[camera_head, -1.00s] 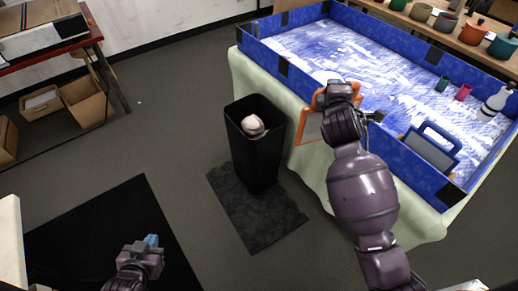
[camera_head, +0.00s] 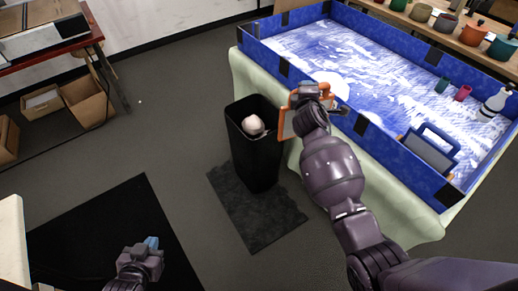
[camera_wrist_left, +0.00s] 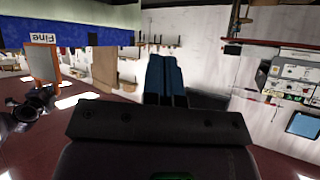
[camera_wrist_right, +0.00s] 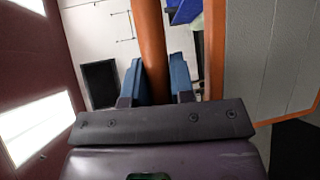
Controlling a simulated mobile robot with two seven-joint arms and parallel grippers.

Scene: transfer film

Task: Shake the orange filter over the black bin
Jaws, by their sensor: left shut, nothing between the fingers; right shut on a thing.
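The orange filter (camera_head: 289,122) has an orange frame around a grey panel, and my right gripper (camera_head: 309,90) holds it near the bin's right side. In the right wrist view, the right gripper (camera_wrist_right: 157,82) is shut on the filter's orange handle (camera_wrist_right: 151,45), with the grey panel (camera_wrist_right: 262,60) to the right. The black bin (camera_head: 262,160) stands upright and open, with a pale rounded thing (camera_head: 253,125) inside. My left gripper (camera_head: 151,243) is low at the left, shut and empty. Its blue fingers (camera_wrist_left: 164,80) are together in the left wrist view.
A blue-walled tray (camera_head: 375,125) with white and blue contents stands on a cloth-covered table, right of the bin. A blue-handled filter (camera_head: 430,150) rests at its near wall. A dark mat (camera_head: 255,215) lies under the bin.

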